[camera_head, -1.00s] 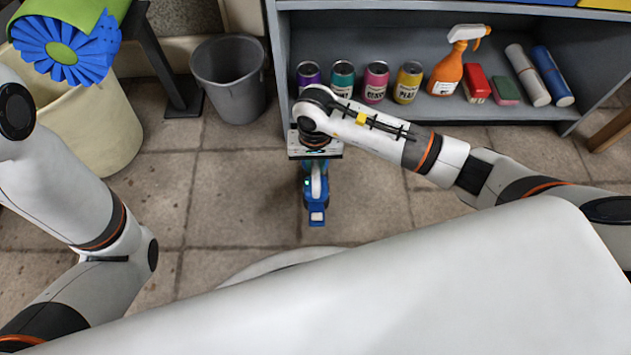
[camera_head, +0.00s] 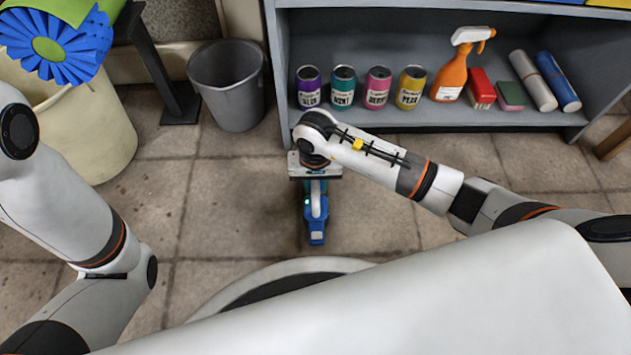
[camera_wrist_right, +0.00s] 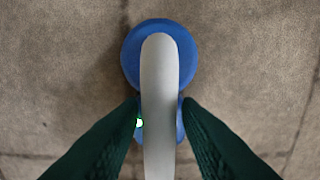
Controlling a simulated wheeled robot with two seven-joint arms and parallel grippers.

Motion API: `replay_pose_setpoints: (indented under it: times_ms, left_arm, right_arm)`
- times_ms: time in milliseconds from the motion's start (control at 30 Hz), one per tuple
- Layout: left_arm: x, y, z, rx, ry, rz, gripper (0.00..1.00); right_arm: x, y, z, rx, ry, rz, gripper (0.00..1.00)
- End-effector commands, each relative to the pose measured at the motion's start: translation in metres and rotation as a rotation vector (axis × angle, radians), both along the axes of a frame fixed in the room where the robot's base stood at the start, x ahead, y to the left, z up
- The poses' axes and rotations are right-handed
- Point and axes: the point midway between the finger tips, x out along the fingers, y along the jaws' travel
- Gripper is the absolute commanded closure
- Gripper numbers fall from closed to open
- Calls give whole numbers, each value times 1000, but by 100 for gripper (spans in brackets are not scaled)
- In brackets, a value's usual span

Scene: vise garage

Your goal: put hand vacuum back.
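The hand vacuum (camera_head: 317,222) is blue with a grey-white handle and hangs over the floor in front of the shelf, below my right wrist. In the right wrist view the vacuum's grey handle (camera_wrist_right: 159,75) runs up the middle, with the blue body behind it and a small green light at its left. My right gripper (camera_wrist_right: 161,103) has its dark green fingers on both sides of the handle and is shut on it.
A beige bucket (camera_head: 85,130) stands at far left. Open floor lies between.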

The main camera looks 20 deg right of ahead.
Motion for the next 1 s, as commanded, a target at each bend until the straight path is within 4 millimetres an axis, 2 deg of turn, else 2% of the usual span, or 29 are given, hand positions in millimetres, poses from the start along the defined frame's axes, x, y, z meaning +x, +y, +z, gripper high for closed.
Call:
replay_pose_setpoints:
  times_ms: [367, 533, 800, 933, 1000]
  left_arm:
    - [0, 0, 3, 0, 1, 0, 64]
    - [0, 0, 23, 0, 2, 0, 64]
    - [1, 0, 68, 0, 1, 1, 64]
    - [0, 0, 81, 0, 0, 1, 64]
    - [8, 1, 78, -3, 25, 1, 64]
  right_arm:
    - [0, 0, 4, 1, 1, -1, 60]
    - [1, -1, 29, -2, -2, 0, 60]
    - [1, -1, 90, -2, -4, 0, 60]
    - [1, 0, 109, -2, -2, -1, 60]
    - [1, 0, 116, -1, 0, 0, 60]
